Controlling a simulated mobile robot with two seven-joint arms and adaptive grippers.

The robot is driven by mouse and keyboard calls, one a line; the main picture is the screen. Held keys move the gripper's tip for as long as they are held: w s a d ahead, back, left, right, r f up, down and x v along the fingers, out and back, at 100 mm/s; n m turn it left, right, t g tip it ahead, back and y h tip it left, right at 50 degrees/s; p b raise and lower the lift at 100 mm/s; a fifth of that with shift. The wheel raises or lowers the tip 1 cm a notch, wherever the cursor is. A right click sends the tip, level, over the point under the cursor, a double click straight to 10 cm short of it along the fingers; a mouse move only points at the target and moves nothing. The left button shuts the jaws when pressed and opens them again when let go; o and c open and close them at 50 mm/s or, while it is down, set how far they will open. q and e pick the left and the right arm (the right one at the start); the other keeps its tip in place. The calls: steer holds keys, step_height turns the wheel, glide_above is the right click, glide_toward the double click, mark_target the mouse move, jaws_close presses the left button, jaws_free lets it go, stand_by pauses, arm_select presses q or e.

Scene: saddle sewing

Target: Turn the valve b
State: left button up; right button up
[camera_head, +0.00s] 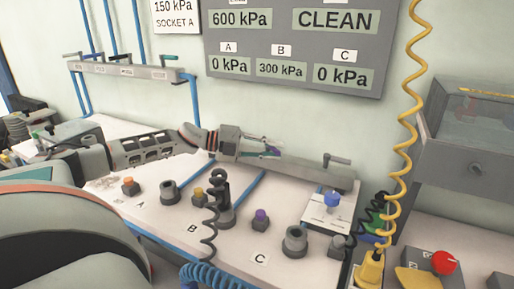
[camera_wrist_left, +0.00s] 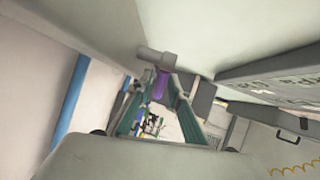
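My left gripper (camera_head: 268,148) reaches in from the left over the grey valve bar (camera_head: 310,172) at the back of the bench. Its fingers (camera_wrist_left: 159,90) look open, one on each side of a purple valve handle (camera_wrist_left: 160,86), with some gap showing. The purple also shows between the fingers in the head view (camera_head: 272,151). The fingers and wrist hide much of this valve and its label, if any. Another valve with a grey lever (camera_head: 336,159) stands at the bar's right end. The wall display (camera_head: 281,69) reads B 300 kPa, A and C 0 kPa. My right gripper is not in view.
Sockets and coloured plugs (camera_head: 261,216) stand on the bench by B and C labels. A yellow coiled hose (camera_head: 406,130) hangs at right. A blue knob (camera_head: 332,199) sits on a white plate.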

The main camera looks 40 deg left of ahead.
arm_select(q)
steer(key=v, duration=1.1)
steer(key=shift+s+a+r, duration=0.2)
steer(key=shift+a, duration=0.05)
